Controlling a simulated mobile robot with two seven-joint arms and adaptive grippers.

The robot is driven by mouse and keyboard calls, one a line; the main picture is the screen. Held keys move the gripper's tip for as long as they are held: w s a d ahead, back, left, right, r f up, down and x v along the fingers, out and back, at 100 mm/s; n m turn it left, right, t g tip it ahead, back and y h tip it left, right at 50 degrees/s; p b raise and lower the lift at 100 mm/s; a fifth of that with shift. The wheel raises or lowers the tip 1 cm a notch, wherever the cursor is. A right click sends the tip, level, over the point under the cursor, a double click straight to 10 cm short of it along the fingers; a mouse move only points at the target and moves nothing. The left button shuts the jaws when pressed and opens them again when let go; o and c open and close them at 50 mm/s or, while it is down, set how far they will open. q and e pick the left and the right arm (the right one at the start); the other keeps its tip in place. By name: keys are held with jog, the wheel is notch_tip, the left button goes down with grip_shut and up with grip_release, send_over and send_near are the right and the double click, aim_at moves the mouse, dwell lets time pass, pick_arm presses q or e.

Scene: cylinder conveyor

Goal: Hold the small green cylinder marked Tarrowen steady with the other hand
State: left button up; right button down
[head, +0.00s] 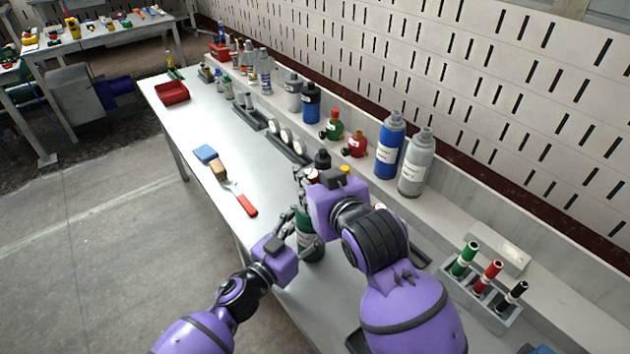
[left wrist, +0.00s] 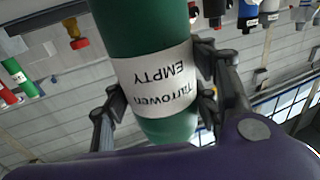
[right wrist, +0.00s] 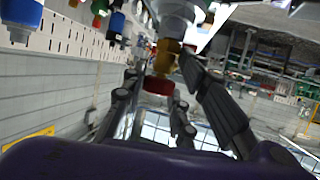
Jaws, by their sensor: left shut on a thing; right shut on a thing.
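My left gripper (head: 303,228) is shut on the cylinder's body, with fingers on both sides of the label. My right gripper (head: 309,182) is higher, above the cylinder's body. In the right wrist view it is shut on a brass fitting (right wrist: 166,56) with a red end (right wrist: 158,86). Whether this fitting is joined to the cylinder is hidden.
A blue cylinder (head: 390,145) and a grey cylinder (head: 416,162) stand on the back ledge. A rack (head: 480,296) with green, red and black tubes is at right.

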jog(key=m+h, duration=0.2)
jog(key=shift+s+a+f+m+h, duration=0.1)
jog(key=shift+a+f+m+h, duration=0.1)
jog(key=shift+a+m+h, duration=0.15)
jog(key=shift+d+m+t+h, duration=0.1)
jog(key=shift+m+t+h, duration=0.25)
jog(key=shift+h, duration=0.2)
jog(key=shift+a+m+h, duration=0.2)
jog(key=shift+m+h, duration=0.4)
jog(key=m+h, duration=0.1)
jog(key=m+g+h, duration=0.1)
jog(key=h, duration=0.1)
jog(key=m+h, duration=0.2)
jog(key=shift+a, duration=0.3)
jog(key=shift+m+g+h, duration=0.25)
jog(key=shift+m+h, duration=0.05)
jog(key=shift+m, duration=0.1)
jog(key=shift+d, duration=0.1)
